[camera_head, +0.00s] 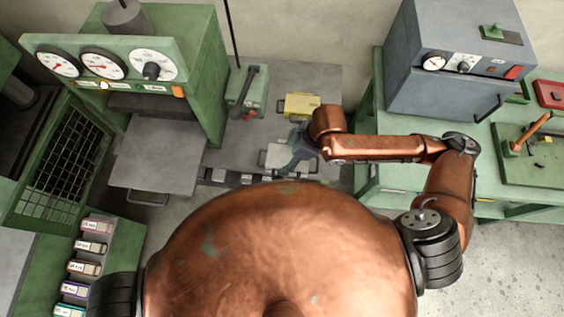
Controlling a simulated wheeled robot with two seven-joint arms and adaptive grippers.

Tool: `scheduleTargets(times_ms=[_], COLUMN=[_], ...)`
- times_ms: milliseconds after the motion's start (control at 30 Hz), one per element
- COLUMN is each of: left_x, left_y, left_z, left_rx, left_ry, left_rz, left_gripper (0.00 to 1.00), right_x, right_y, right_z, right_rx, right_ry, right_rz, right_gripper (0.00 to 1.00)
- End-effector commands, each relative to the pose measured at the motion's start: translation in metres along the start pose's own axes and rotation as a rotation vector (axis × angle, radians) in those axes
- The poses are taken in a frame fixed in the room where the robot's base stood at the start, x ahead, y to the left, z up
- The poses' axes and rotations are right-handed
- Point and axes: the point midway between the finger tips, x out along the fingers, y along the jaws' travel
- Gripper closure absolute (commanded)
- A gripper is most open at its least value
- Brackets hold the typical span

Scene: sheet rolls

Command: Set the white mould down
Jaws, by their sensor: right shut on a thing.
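The white mould (271,158) is a pale flat block low over the grey bench top, just beyond my body. My right gripper (286,166) reaches in from the right and is shut on it. The gripper's fingers cover part of the mould. I cannot tell whether the mould's underside touches the bench. My left gripper is out of view.
A yellow mould (301,106) lies just behind my right gripper. A green device with a dark lever (245,92) stands behind left. A green press with gauges (150,62) is at left. A grey oven (450,65) stands on the green bench at right.

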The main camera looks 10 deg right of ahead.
Motion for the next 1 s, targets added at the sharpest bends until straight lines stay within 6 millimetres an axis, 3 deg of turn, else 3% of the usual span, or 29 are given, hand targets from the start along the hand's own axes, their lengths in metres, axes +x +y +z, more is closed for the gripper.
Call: scheduleTargets(times_ms=[67,400,733,1000], left_x=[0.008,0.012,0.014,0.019], left_y=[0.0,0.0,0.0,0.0], left_z=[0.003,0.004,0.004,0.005], left_rx=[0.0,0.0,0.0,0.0], left_ry=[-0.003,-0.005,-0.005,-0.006], left_rz=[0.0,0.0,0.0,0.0], left_gripper=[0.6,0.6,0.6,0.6], right_x=[0.004,0.036,0.047,0.075], right_y=[0.02,0.054,0.066,0.068], right_z=[0.008,0.03,0.039,0.05], right_rx=[0.006,0.003,0.004,0.001], right_ry=[0.001,0.003,0.003,0.004], right_rz=[0.01,0.007,0.006,0.004], right_gripper=[0.91,0.91,0.91,0.91])
